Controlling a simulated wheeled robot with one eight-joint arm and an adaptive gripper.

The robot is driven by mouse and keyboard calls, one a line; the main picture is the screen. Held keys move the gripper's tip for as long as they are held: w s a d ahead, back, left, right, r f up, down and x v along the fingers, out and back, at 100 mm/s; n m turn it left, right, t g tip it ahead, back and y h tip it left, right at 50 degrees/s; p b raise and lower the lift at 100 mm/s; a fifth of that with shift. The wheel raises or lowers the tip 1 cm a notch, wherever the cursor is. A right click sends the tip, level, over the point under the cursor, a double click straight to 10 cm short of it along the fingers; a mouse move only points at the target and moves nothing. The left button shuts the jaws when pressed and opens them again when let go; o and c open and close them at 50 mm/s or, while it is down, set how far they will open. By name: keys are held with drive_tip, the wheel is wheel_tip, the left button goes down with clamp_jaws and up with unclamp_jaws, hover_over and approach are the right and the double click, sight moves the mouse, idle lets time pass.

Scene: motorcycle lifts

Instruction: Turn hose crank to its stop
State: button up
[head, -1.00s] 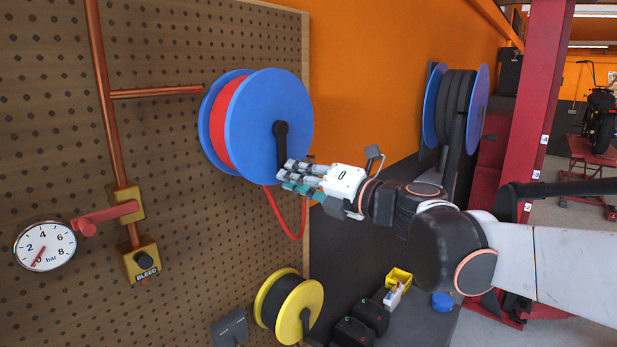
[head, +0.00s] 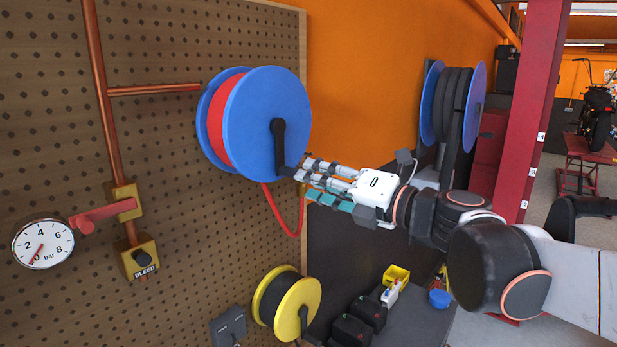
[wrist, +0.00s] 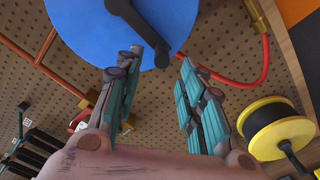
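The hose reel (head: 262,110) is a blue-flanged drum with red hose on the pegboard. Its black crank (head: 279,145) points downward from the hub, and its lower end lies by my fingertips. My gripper (head: 300,168) is just right of the reel, reaching toward the crank's lower end. In the wrist view, my gripper's fingers (wrist: 162,58) stand apart with a clear gap and nothing gripped between them.
A yellow reel (head: 287,302) hangs below. A gauge (head: 42,244) reading near zero, a red lever (head: 100,214) and a bleed valve (head: 139,259) are at left. A second blue reel (head: 473,105) hangs behind my arm. A red post (head: 523,120) stands at right.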

drive_tip(key=v, duration=0.5)
drive_tip(key=shift+s+d, duration=0.15)
drive_tip(key=shift+s, duration=0.1)
drive_tip(key=s+d+f+n+g+h+b, duration=0.1)
drive_tip(key=s+f+n+g+h+b, duration=0.2)
drive_tip(key=f+n+b, duration=0.8)
drive_tip(key=s+d+f+n+h+b, duration=0.25)
drive_tip(key=s+f+n, duration=0.35)
drive_tip(key=f, duration=1.1)
drive_tip(key=s+d+f+n+h+b, duration=0.4)
drive_tip(key=d+f+n+b, duration=0.1)
drive_tip(key=f+n, duration=0.5)
drive_tip(key=s+d+f+n+h+b, duration=0.4)
drive_tip(key=d+f+n+b, duration=0.2)
drive_tip(key=f+n, duration=0.3)
wheel_tip(320, 180, down, 3)
drive_tip(key=shift+d+r+n+g+h, duration=0.25)
drive_tip(key=shift+d+n+g+h, duration=0.1)
drive_tip(key=shift+d+n+g, duration=0.1)
